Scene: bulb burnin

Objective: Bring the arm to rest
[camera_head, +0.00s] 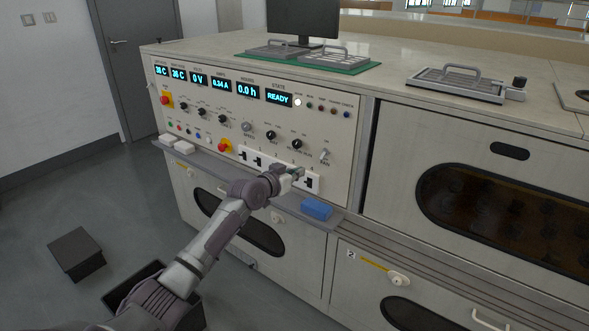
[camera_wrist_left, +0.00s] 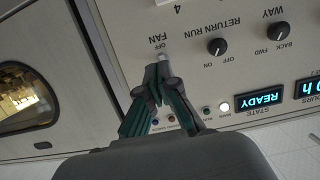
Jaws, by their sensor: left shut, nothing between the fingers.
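My left arm (camera_head: 215,238) reaches from the bottom left of the head view to the front of the control panel (camera_head: 350,130). My left gripper (camera_head: 297,173) is in front of the row of white rocker switches at the panel's lower edge and hides part of it. In the wrist view the gripper (camera_wrist_left: 158,72) has its fingertips together, with nothing between them. They appear close to the small FAN toggle (camera_wrist_left: 166,56); whether they touch it I cannot tell. The toggle also shows in the head view (camera_head: 324,155). My right gripper is not in view.
A blue block (camera_head: 316,208) lies on the ledge (camera_head: 335,218) below the panel, right of my gripper. The READY display (camera_head: 279,97) is lit. A dark box (camera_head: 76,254) stands on the floor at left.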

